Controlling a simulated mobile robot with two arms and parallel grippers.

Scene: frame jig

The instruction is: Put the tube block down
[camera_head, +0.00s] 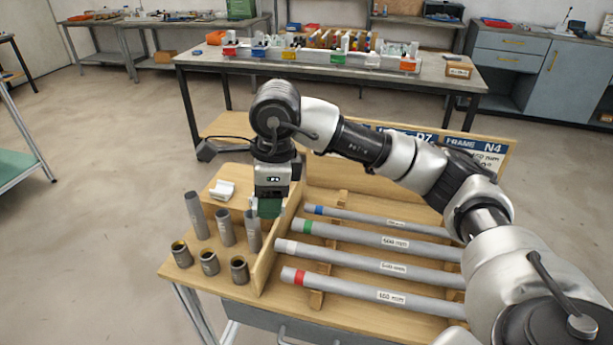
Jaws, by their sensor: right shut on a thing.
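My right gripper (268,203) points down over the wooden jig, beside its tall wooden divider, at the right edge of the left section. It is shut on the tube block, which I see only in part as a small green piece (269,209) at the fingertips. The fingers hide the rest, and I cannot tell if it touches anything below. A similar-sized white block (222,190) with a hollowed top sits on a raised wooden part to the left. My left gripper is not in view.
Several grey upright tubes (195,215) and short dark-rimmed sockets (209,262) stand left of the divider (272,250). Long grey tubes with coloured bands (350,285) lie right of it, under my right arm. A cluttered bench (440,72) stands behind.

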